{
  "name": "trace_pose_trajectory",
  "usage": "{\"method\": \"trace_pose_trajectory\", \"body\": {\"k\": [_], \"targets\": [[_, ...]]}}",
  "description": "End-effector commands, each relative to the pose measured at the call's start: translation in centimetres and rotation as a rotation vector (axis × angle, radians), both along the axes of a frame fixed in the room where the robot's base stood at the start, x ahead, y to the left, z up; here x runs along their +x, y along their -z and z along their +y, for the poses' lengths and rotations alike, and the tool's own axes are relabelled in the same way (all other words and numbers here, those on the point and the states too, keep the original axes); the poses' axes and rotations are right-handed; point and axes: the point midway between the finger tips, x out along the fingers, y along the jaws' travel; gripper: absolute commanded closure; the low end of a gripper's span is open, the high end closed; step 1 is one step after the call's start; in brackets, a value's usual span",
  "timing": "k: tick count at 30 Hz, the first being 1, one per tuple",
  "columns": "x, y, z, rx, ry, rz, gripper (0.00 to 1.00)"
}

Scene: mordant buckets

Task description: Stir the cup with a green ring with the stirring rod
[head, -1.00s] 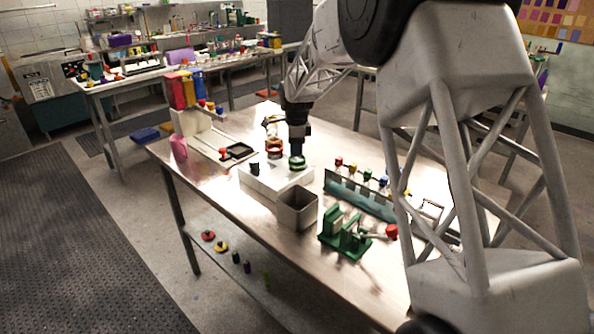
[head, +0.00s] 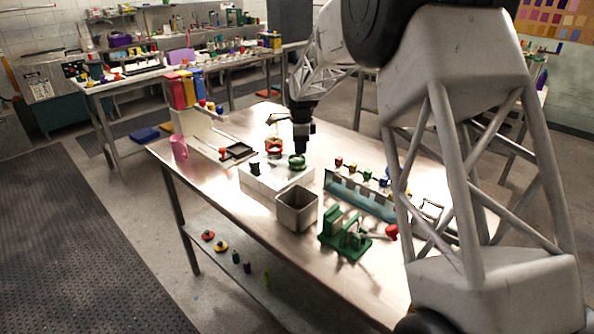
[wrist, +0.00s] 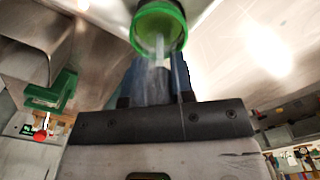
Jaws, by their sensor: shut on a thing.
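The cup with a green ring (head: 297,161) stands on the white block (head: 262,183) on the metal table. In the wrist view the cup's green rim (wrist: 181,38) shows at the top, just beyond my fingertips. My gripper (head: 301,151) is directly above this cup. In the wrist view my gripper (wrist: 160,75) is shut on a thin, pale, blurred stirring rod (wrist: 159,46), which points towards the cup's mouth. I cannot tell whether the rod's tip is inside the cup.
A cup with a red band (head: 274,146) and a small dark cup (head: 255,168) stand close by. A grey open bin (head: 296,212), a green clamp-like device (head: 342,232) and a rack with coloured-topped items (head: 360,196) stand in front and to the right.

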Motion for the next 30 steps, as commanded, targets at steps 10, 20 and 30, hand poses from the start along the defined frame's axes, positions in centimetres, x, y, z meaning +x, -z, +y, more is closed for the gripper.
{"method": "trace_pose_trajectory", "body": {"k": [10,20,30], "targets": [[0.4,0.0,-0.1,0.000,0.000,0.000,1.00],[1.1,0.0,0.5,0.000,0.000,0.000,1.00],[1.4,0.0,0.8,0.000,0.000,0.000,1.00]]}}
